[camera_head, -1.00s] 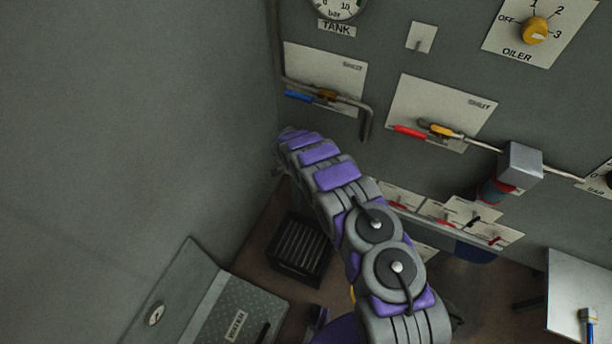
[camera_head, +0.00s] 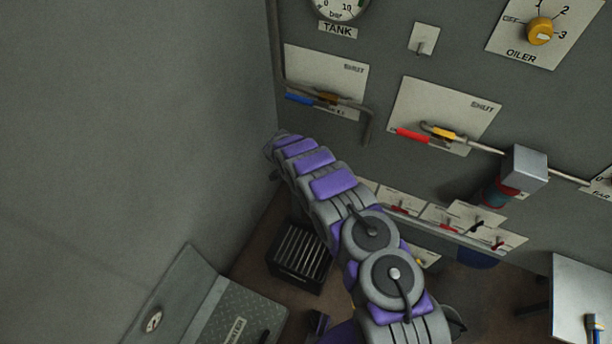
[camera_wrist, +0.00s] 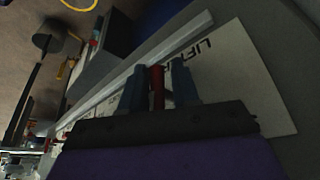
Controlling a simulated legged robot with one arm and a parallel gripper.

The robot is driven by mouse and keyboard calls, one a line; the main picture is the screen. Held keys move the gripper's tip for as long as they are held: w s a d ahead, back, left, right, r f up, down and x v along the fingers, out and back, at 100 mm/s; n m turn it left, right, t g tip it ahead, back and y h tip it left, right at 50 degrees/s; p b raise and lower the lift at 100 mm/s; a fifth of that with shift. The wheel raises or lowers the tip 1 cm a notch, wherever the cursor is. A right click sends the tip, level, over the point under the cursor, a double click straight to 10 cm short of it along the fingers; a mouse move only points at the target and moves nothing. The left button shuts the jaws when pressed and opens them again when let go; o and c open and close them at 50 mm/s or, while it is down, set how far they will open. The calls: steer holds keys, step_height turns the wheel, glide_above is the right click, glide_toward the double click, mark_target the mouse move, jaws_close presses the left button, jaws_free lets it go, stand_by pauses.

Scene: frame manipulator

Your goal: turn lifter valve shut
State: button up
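In the wrist view a white plate (camera_wrist: 235,75) bears lettering beginning "LIF", with the rest cut off. A red valve handle (camera_wrist: 157,88) stands in front of it. My gripper (camera_wrist: 159,85) has its two blue-grey fingers on either side of the red handle, with narrow gaps that seem to show between. The fingers are apart and around the handle.
A row of small plates with red handles (camera_head: 400,209) runs right of my arm in the head view. Above are a blue lever (camera_head: 299,99), a larger red lever (camera_head: 412,135) and a grey box (camera_head: 524,167) on a pipe. A black slatted crate (camera_head: 299,256) stands on the floor.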

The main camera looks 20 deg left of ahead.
steer(key=p+v, duration=0.1)
steer(key=v, duration=1.6)
steer(key=shift+p, duration=0.3)
steer(key=shift+a+r, duration=0.1)
